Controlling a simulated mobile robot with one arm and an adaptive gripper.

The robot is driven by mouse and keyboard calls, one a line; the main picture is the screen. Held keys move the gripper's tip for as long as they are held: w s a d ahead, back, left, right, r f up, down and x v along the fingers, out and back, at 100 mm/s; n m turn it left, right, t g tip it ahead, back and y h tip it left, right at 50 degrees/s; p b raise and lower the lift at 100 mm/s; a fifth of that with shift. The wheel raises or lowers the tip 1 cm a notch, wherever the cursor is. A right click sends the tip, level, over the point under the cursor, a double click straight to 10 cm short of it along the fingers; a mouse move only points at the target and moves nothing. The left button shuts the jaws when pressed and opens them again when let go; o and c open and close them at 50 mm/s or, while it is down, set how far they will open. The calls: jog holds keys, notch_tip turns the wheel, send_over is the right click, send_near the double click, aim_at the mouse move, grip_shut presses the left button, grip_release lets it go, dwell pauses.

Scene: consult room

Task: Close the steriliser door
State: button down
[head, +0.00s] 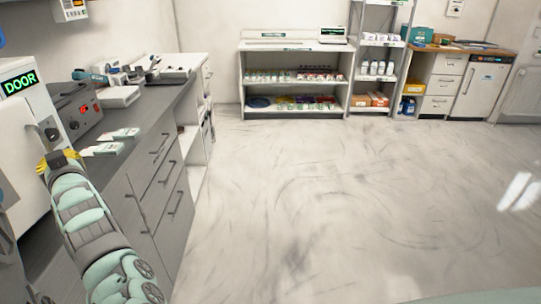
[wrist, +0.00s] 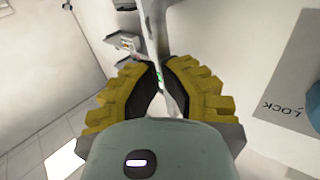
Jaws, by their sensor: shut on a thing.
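The steriliser (head: 48,98) is a pale cabinet at the left edge of the head view, on the grey counter. Its green display reads DOOR. Its pale door (head: 18,150) faces me, cut off by the picture's left edge; I cannot tell how far it stands open. My gripper (head: 58,158) is at the door's right edge, below a dark knob. In the wrist view, my gripper's yellow fingers (wrist: 160,88) are closed around a thin pale edge, which looks like the door's. A grey panel marked LOCK (wrist: 290,105) shows at the right there. The fingers hide the contact point.
The grey counter (head: 150,112) with drawers runs along the left, bearing a dark device with red lights (head: 76,108) and white packets (head: 112,141). A stocked shelf (head: 295,98) stands at the back. The floor (head: 320,190) to the right is clear.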

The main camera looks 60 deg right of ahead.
jog(key=shift+w+a+b, duration=0.15)
jog(key=shift+w+b, duration=0.4)
jog(key=shift+w, duration=0.3)
jog(key=shift+w+a+b, duration=0.15)
jog(key=shift+w+b, duration=0.35)
jog(key=shift+w, duration=0.35)
jog(key=shift+w+a+f+b, duration=0.1)
jog(key=shift+w+a+b, duration=0.2)
jog(key=shift+w, duration=0.2)
jog(key=shift+s, duration=0.1)
